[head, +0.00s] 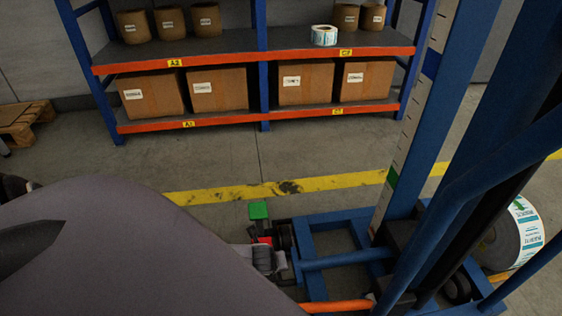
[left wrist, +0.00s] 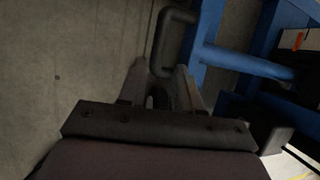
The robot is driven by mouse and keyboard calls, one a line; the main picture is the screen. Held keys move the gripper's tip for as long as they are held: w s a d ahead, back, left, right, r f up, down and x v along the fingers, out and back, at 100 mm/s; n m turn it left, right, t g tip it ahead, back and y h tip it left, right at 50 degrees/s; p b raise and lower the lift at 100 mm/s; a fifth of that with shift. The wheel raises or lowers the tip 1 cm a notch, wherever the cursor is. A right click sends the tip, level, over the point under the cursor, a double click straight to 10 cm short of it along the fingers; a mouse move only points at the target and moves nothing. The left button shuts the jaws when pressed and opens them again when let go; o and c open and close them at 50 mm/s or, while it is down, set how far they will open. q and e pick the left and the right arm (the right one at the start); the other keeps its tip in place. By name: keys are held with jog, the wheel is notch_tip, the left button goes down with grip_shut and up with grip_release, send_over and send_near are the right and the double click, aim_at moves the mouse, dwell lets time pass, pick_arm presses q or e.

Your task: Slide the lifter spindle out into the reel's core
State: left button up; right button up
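The blue lifter (head: 330,262) stands at the right, with a tall mast bearing a scale. The reel (head: 527,235), with white and teal labels, stands on edge at the far right, partly behind the lifter's blue bars. I cannot make out the spindle or the reel's core opening. In the left wrist view, the two fingers of my left gripper (left wrist: 162,75) are apart beside a dark grey bent handle (left wrist: 166,38). The handle's lower end lies between or just beyond the fingertips; I cannot tell whether they clamp it. My right gripper is not in view.
A green block (head: 258,210) and a red block (head: 265,240) sit beside the lifter's base. A rack (head: 250,57) with cartons and rolls stands at the back. A yellow line (head: 230,194) crosses the floor, which is clear before the rack. A pallet (head: 22,118) lies at left.

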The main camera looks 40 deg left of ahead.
pick_arm(q)
jog(key=b+x, duration=0.5)
jog(key=x, duration=0.3)
jog(key=shift+w+a, duration=0.15)
jog(key=shift+a, duration=0.05)
jog(key=shift+w+a+f+b, duration=0.15)
jog(key=shift+w+f+b, duration=0.15)
jog(key=shift+b, duration=0.1)
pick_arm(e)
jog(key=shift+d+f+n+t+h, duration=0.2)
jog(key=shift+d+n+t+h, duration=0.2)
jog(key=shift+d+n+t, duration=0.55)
pick_arm(q)
jog(key=shift+c, duration=0.4)
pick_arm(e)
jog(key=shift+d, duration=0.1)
pick_arm(q)
grip_shut()
